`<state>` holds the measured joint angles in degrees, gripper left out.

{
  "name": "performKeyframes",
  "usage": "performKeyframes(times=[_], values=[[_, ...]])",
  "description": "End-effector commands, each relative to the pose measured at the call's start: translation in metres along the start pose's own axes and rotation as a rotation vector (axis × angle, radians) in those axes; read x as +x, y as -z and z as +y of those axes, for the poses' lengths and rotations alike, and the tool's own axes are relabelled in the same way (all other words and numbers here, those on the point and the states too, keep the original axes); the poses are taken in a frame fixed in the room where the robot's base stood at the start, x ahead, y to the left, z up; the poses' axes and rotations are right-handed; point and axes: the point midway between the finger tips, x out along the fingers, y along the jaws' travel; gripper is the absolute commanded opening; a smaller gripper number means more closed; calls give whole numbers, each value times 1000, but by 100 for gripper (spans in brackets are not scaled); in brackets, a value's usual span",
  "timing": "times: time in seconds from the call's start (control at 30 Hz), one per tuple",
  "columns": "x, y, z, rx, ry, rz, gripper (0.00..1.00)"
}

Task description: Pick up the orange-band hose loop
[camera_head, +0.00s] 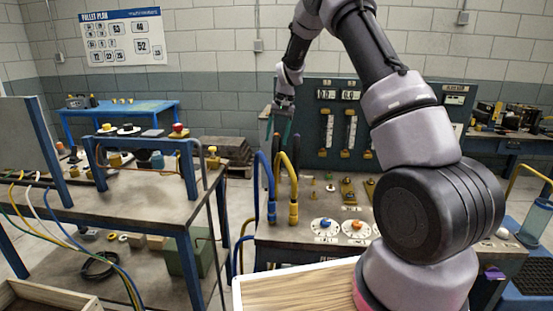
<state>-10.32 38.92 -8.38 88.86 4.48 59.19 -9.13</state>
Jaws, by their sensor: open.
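My gripper (279,130) is high in the middle of the head view, fingers pointing down, open and empty. It hangs above the back left part of the panel bench. A blue hose (263,180) and a yellow hose (287,172) arch up at the bench's left edge, below my gripper and apart from it. A black hose coil (98,266) lies on the lower shelf of the left bench. I cannot make out an orange band on any hose, so I cannot tell which is the orange-band loop.
The panel bench (315,240) carries dials and brass fittings, with an upright gauge panel (308,110) behind. The left bench (150,200) holds knobs and fittings. A blue table (150,103) stands at the back. My arm hides part of the panel and bench at right.

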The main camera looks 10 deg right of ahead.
Motion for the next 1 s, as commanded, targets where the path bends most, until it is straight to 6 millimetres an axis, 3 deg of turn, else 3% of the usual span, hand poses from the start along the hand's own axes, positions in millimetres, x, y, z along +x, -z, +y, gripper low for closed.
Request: performKeyframes(times=[0.1, 0.27, 0.3, 0.47, 0.83, 1.0], values=[[10, 0, 0, 0, -1, -1, 67], [9, 0, 0, 0, 0, 0, 67], [9, 0, 0, 0, 0, 0, 59], [9, 0, 0, 0, 0, 0, 0], [7, 0, -1, -1, 1, 2, 0], [-4, 1, -3, -1, 2, 5, 0]])
